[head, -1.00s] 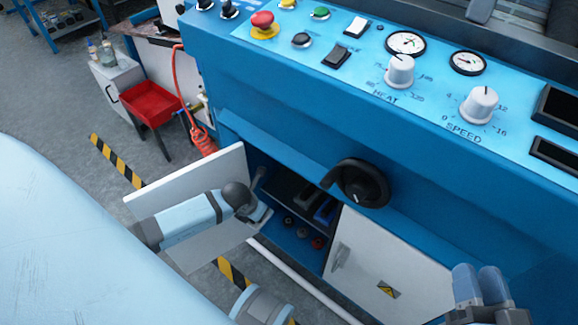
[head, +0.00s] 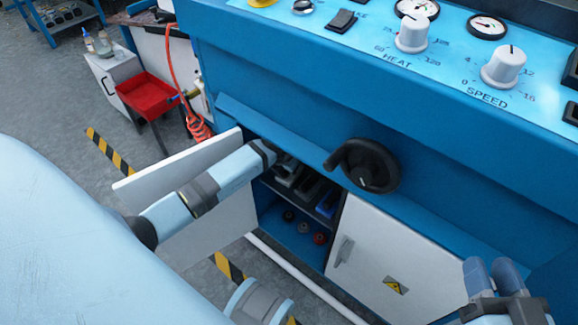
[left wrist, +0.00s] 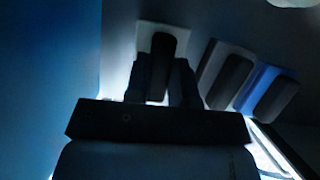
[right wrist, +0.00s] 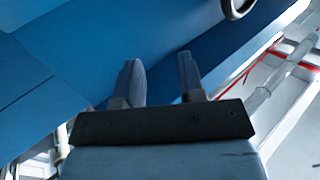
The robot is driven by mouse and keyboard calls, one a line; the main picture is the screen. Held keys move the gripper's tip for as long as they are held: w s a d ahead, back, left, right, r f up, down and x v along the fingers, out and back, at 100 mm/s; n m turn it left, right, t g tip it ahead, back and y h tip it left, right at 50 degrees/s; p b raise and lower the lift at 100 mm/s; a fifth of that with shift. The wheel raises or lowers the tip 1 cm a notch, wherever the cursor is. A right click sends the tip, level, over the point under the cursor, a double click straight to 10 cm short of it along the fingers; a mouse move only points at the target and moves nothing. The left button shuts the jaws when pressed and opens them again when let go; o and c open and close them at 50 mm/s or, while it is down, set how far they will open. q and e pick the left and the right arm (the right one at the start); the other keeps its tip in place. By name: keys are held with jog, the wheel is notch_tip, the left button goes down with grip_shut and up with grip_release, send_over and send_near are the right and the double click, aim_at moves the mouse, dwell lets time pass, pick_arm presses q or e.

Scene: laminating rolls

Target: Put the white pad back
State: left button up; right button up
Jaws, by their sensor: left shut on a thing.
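The white pad (left wrist: 185,42), with a dark grip on its back, is between the fingers of my left gripper (left wrist: 163,85) in the dim left wrist view. That gripper is shut on the grip. In the head view my left gripper (head: 287,163) reaches into the open cabinet, at the upper shelf (head: 268,183), and mostly hides the pad. Whether the pad touches the shelf cannot be told. A grey-edged pad (left wrist: 225,75) and a blue pad (left wrist: 265,92) stand to its right. My right gripper (right wrist: 162,80) is open and empty outside the machine, also at the lower right of the head view (head: 483,275).
The open white door (head: 210,225) is left of the cabinet, beneath my left arm. The closed door (head: 380,260) is on the right. A black handwheel (head: 368,165) juts out above. Several small round items (head: 303,227) sit on the lower level.

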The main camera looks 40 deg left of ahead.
pick_arm(q)
jog(key=shift+r, duration=0.1)
jog(key=o, duration=0.9)
